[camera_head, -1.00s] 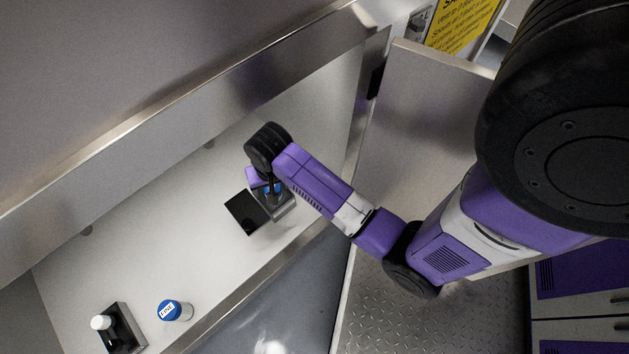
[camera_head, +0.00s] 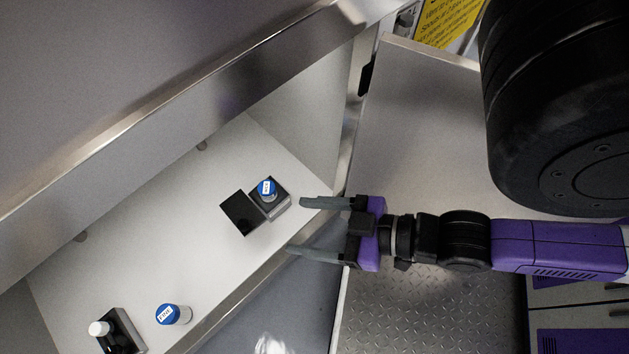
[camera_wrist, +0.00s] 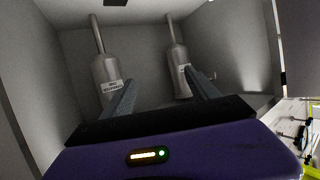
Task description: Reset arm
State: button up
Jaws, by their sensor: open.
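My gripper (camera_head: 306,226) is open and empty in the head view, at the front edge of the shelf, with its two long grey fingers spread and pointing left. My purple and black arm extends from it to the right. In the wrist view my fingers (camera_wrist: 158,92) point toward two grey metal cylinders, and nothing is between them. A blue-capped container (camera_head: 267,188) stands on a black square stand (camera_head: 270,200) just left of the gripper, apart from the fingers.
A second blue-capped container (camera_head: 173,314) stands near the shelf front. A black holder with a white-capped item (camera_head: 100,328) is at lower left. The white shelf (camera_head: 120,250) is bounded by a metal edge. Two labelled cylinders (camera_wrist: 107,79) (camera_wrist: 179,72) stand in a grey enclosure.

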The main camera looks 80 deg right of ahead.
jog(key=shift+n+t, duration=0.3)
jog(key=shift+t, duration=0.2)
jog(key=shift+s+a+r, duration=0.1)
jog(key=shift+s+r, duration=0.1)
jog(key=shift+r, duration=0.45)
jog(key=shift+s+a+r, duration=0.1)
jog(key=shift+s+r, duration=0.05)
jog(key=shift+r, duration=0.45)
jog(key=shift+s+a+r, duration=0.1)
jog(key=shift+s+r, duration=0.1)
jog(key=shift+r, duration=0.45)
